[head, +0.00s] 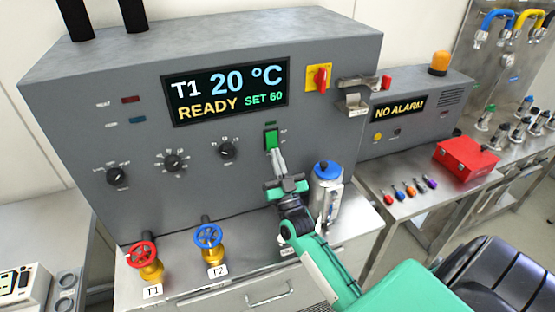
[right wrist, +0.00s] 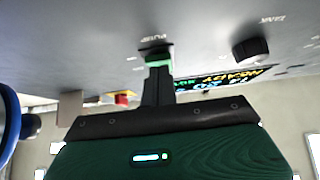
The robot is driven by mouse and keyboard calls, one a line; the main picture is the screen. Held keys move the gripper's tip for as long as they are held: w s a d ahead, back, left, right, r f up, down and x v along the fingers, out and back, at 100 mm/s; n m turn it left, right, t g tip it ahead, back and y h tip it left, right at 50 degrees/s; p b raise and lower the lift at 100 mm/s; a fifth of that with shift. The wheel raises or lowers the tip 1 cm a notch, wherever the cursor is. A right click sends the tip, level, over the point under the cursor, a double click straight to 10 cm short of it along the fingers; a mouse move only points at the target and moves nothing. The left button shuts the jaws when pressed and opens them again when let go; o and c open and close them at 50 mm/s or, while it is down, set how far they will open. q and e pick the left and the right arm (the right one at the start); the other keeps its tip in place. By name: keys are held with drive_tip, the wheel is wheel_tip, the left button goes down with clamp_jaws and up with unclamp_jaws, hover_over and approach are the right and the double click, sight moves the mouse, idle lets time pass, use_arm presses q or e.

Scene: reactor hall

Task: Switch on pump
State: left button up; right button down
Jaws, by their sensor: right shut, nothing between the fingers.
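The green pump rocker switch (head: 271,138) sits on the grey control panel (head: 330,60), below the right end of the display. My right gripper (head: 276,158) is shut and empty, with its fingertips at the lower part of the switch. In the right wrist view the shut fingers (right wrist: 158,75) reach up to the green switch (right wrist: 158,60), overlapping it; I cannot tell whether they press on it. The display (head: 225,91) reads T1 20 °C, READY, SET 60. My left gripper is not in view.
A blue-lidded container (head: 327,190) stands close to the right of my right gripper. Red (head: 143,255) and blue (head: 208,237) valve wheels stand on the ledge at left. A red-yellow rotary switch (head: 319,78) is up right. An alarm box (head: 400,107) reads NO ALARM.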

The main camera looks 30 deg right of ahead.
drive_tip(key=b, duration=0.2)
drive_tip(key=shift+w+f+t+h+b, duration=0.2)
drive_tip(key=shift+w+t+h+b, duration=0.1)
drive_tip(key=shift+w, duration=0.05)
drive_tip(key=shift+d, duration=0.1)
drive_tip(key=b+v, duration=0.3)
drive_tip(key=v, duration=0.4)
drive_tip(key=shift+f, duration=0.15)
drive_tip(key=shift+s, duration=0.1)
